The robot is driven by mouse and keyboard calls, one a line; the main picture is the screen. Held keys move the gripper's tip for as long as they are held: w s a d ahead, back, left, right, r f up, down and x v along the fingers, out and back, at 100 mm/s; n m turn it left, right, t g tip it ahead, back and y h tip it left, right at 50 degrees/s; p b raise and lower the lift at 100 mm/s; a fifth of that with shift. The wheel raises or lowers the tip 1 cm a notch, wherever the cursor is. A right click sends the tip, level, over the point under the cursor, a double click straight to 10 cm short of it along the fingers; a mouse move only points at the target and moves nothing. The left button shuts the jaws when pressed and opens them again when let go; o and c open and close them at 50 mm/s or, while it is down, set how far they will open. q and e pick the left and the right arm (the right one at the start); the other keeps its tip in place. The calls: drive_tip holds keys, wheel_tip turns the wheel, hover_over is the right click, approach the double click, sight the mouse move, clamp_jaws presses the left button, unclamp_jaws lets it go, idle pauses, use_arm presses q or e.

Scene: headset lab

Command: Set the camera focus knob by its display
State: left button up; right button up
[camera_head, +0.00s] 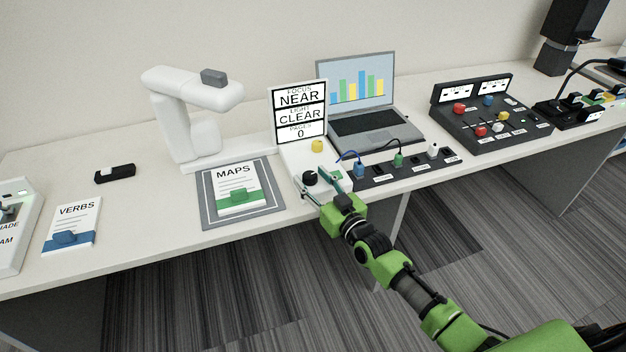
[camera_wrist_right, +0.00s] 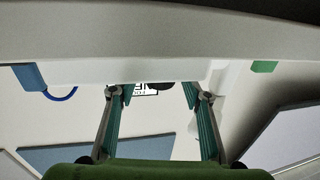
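The display (camera_head: 299,112) stands upright on a white control box (camera_head: 297,158) and reads FOCUS NEAR, LIGHT CLEAR, PAGES 0. A black round knob (camera_head: 310,178) sits on the box's front part, and a yellow button (camera_head: 317,146) sits behind it. My right gripper (camera_head: 322,183) is at the box's front, close to the knob. In the right wrist view my right gripper (camera_wrist_right: 155,93) has its fingers apart; a dark round part, possibly the knob, shows near the tips. I cannot tell whether they touch it. My left gripper is out of view.
A white document camera (camera_head: 185,120) stands behind a MAPS booklet (camera_head: 237,190) on a grey mat (camera_head: 207,207). Right of the box are a strip with plugs (camera_head: 410,168) and a laptop (camera_head: 365,125). A VERBS booklet (camera_head: 72,225) lies at left.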

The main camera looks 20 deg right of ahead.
drive_tip(key=c, duration=0.9)
drive_tip(key=m+h+p, duration=0.1)
drive_tip(key=p, duration=0.1)
drive_tip(key=shift+a+r+p, duration=0.1)
drive_tip(key=shift+r+p, duration=0.2)
drive_tip(key=shift+c, duration=0.2)
drive_tip(key=shift+m+h+p, duration=0.6)
drive_tip(key=shift+h+p, duration=0.35)
drive_tip(key=shift+h, duration=0.25)
drive_tip(key=shift+a+f+m+h+p, duration=0.15)
drive_tip(key=shift+m+h+p, duration=0.35)
drive_tip(key=shift+h, duration=0.3)
drive_tip(key=o, duration=1.1)
drive_tip(key=shift+f, duration=0.1)
